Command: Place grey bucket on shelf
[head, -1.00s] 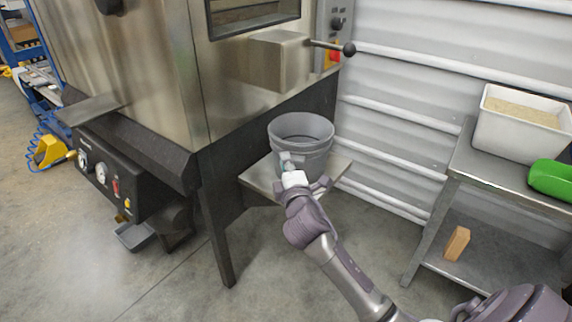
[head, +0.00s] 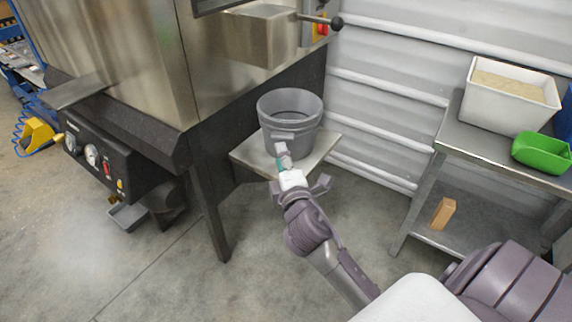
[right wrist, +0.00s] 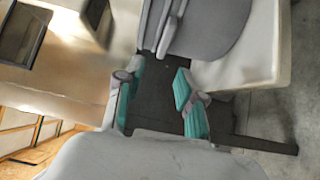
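The grey bucket (head: 290,110) stands upright on the small metal shelf (head: 322,146) fixed to the side of the steel machine. In the right wrist view the bucket (right wrist: 212,25) is at the top, and a pale surface of the shelf (right wrist: 245,65) lies to its right. My right gripper (head: 284,162) is in front of the bucket, at the near edge of the shelf. In the right wrist view its teal-padded fingers (right wrist: 160,88) are apart with nothing between them, and the bucket is beyond the tips. My left gripper is not in view.
The large steel machine (head: 130,60) stands left of the shelf, with a dark leg (head: 210,210). Floor between is clear.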

